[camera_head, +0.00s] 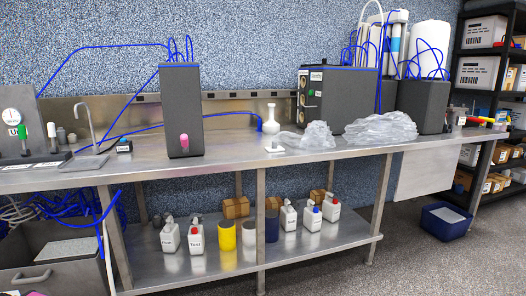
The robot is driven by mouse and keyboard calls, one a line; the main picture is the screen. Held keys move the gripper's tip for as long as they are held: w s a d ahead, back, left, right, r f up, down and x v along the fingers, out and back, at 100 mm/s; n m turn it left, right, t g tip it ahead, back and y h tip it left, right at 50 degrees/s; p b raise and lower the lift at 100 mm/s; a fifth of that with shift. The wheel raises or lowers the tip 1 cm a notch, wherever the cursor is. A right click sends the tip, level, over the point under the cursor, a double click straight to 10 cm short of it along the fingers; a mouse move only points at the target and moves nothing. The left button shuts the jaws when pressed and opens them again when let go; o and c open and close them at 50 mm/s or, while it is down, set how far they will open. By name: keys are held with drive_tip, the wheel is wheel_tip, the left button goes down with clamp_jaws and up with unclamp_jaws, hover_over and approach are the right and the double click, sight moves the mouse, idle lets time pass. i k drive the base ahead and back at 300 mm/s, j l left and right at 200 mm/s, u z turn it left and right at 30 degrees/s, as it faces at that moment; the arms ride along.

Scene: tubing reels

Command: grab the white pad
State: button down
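A small flat white piece (275,149), which looks like the white pad, lies near the front edge of the steel bench (235,154). A small upright object seems to stand on or just behind it; I cannot tell which. It is left of the clear plastic heap (309,137) and in front of the white flask (271,120). My gripper is not in view.
A tall dark grey box (181,112) with a pink knob stands left of the pad. A second plastic heap (380,130) lies to the right. Bottles fill the lower shelf (290,252). A blue bin (445,221) stands on the floor. Floor in front is clear.

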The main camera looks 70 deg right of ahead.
sight(274, 148)
drive_tip(key=z, duration=2.85)
